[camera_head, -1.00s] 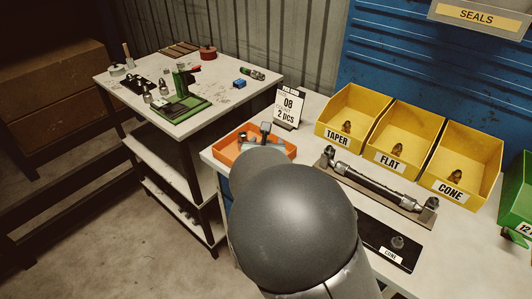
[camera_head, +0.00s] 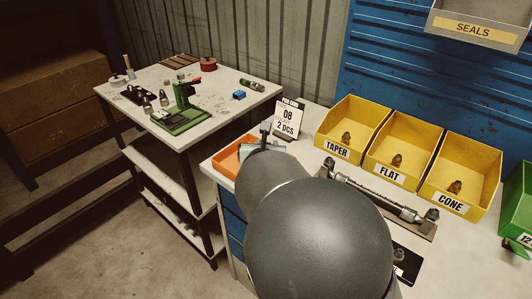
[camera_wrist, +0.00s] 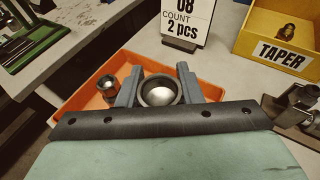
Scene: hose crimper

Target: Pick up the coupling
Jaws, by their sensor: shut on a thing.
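In the wrist view a round metal coupling (camera_wrist: 158,92), seen end-on with a bright centre and dark rim, sits between the two grey fingers of my gripper (camera_wrist: 158,75). The gripper is shut on it. It is over the orange tray (camera_wrist: 70,108); I cannot tell whether the coupling still touches the tray floor. A second small metal fitting (camera_wrist: 107,88) stands in the tray, left of the left finger. In the head view my arm hides most of the gripper and the coupling, and the tray (camera_head: 222,166) shows only in part.
A count card (camera_head: 289,118) stands behind the tray. Yellow bins (camera_head: 352,124) marked TAPER, FLAT and CONE line the bench's back. A long metal fixture (camera_head: 380,192) lies before them. A second table with a green press (camera_head: 182,112) stands left, across a gap.

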